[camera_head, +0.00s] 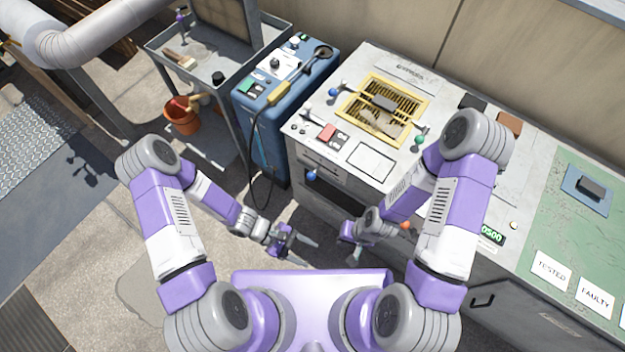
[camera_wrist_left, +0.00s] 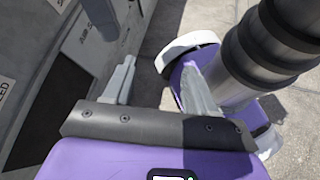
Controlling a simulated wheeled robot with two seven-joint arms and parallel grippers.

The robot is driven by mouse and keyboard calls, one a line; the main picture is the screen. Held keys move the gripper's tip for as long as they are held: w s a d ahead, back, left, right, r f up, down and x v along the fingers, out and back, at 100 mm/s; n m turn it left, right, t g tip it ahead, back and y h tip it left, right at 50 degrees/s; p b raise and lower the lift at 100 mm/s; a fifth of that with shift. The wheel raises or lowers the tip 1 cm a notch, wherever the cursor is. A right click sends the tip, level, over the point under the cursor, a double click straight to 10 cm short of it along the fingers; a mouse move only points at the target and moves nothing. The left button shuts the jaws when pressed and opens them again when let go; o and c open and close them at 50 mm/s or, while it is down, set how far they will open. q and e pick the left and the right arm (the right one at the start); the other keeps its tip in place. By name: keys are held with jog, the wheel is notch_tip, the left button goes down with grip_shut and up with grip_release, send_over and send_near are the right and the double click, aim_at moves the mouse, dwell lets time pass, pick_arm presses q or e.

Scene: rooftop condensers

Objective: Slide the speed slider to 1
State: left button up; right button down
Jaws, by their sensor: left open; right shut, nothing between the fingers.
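I cannot tell which control is the speed slider. The white machine (camera_head: 305,135) ahead carries a blue knob (camera_head: 335,92), a green knob (camera_head: 419,139), a red button (camera_head: 326,132) and another blue knob (camera_head: 311,175) on its front. My left gripper (camera_head: 305,251) is open and empty, low in front of the machine. Its two spread fingers also show in the left wrist view (camera_wrist_left: 160,90). My right gripper (camera_head: 353,259) is shut and empty, low near the machine's front, right of the left one. Neither gripper touches a control.
A blue unit (camera_head: 262,122) with a yellow-handled tool (camera_head: 279,94) and a hanging cable stands left of the machine. A grey cart (camera_head: 160,47) and an orange bucket (camera_head: 182,120) are farther left. A green bench top (camera_head: 560,235) with labelled cards extends right.

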pick_arm(q)
jog(key=w+d+f+n+t+h+b, duration=0.1)
jog(key=w+n+t+h, duration=0.1)
jog(key=w+n+t, duration=0.15)
jog(key=w+d+n+t+h+b, duration=0.1)
jog(key=w+d+n+t+h, duration=0.1)
jog(key=w, duration=0.3)
jog(key=n+t+y+b, duration=0.2)
jog(key=n+t+b, duration=0.1)
jog(key=n+t, duration=0.65)
send_near(311, 175)
notch_tip(311, 175, down, 2)
jog(key=w+d+m+t, duration=0.1)
jog(key=w+d+m, duration=0.1)
jog(key=w+d, duration=0.1)
jog(key=b+x, duration=0.1)
jog(key=x, duration=0.5)
jog(key=shift+d+f+b, duration=0.1)
jog(key=shift+d+b, duration=0.05)
jog(key=shift+b, duration=0.15)
pick_arm(e)
notch_tip(311, 175, down, 8)
jog(key=shift+r, duration=0.15)
pick_arm(q)
grip_shut()
